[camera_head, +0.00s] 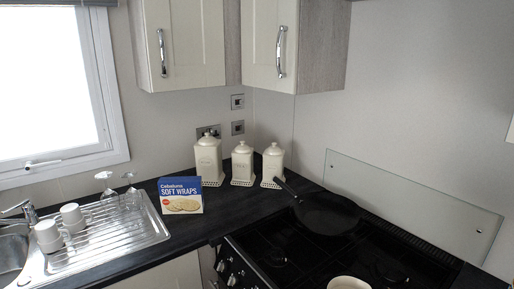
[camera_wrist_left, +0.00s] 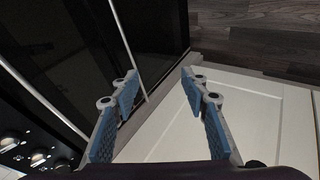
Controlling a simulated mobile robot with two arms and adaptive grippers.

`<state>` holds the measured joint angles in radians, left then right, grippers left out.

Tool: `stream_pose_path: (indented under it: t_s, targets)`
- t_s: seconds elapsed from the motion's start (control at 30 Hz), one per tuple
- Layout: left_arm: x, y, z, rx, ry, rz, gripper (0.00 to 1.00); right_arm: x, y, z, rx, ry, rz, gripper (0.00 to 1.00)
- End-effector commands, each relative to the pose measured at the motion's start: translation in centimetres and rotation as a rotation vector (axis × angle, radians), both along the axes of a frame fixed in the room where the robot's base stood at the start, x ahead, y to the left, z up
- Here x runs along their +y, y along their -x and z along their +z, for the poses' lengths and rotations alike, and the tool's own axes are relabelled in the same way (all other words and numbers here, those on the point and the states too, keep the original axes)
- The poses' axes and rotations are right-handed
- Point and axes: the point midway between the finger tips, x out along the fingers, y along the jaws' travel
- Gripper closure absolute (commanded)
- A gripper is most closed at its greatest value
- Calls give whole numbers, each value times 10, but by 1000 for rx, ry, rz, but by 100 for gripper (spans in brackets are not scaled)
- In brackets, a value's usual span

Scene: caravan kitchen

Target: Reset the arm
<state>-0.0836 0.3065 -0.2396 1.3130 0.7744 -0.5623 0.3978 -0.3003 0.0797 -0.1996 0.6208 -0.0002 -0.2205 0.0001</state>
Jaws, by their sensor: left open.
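My left gripper (camera_wrist_left: 158,92) shows only in the left wrist view. Its two blue-padded fingers are spread apart, with nothing between them. Past the fingertips are a pale cabinet door (camera_wrist_left: 245,120) on the right and the black oven front (camera_wrist_left: 150,40) with a metal handle on the left. The fingers look apart from these surfaces, though the exact distance is hard to tell. Neither of my arms shows in the head view, and my right gripper is not in any view.
The hob (camera_head: 300,258) holds a black frying pan (camera_head: 328,213) and a cream pot (camera_head: 348,283). A Soft Wraps box (camera_head: 181,196) and cream canisters (camera_head: 242,164) stand on the counter. The drainer (camera_head: 110,235) holds mugs (camera_head: 72,217) and upturned glasses. Oven knobs (camera_wrist_left: 38,157) show in the wrist view.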

Motion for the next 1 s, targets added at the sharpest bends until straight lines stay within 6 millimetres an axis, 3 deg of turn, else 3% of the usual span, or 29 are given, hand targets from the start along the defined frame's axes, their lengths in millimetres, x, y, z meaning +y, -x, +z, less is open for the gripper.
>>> stream_pose_path:
  t_s: [0.03,0.1,0.17,0.3,0.5,0.6,0.73,1.0]
  targets:
    - [8,26,-32,35,-64,-16,59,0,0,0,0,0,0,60]
    - [21,62,-71,75,-162,-60,59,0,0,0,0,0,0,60]
    - [31,96,-101,110,-242,-109,59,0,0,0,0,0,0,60]
    - [44,186,-160,195,-404,-261,59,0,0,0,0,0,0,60]
    - [45,312,-209,294,-551,-528,59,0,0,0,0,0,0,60]
    - [41,354,-219,320,-582,-631,59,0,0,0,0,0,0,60]
    - [37,385,-224,336,-599,-707,59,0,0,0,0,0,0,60]
    - [37,391,-225,338,-604,-726,59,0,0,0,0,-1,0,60]
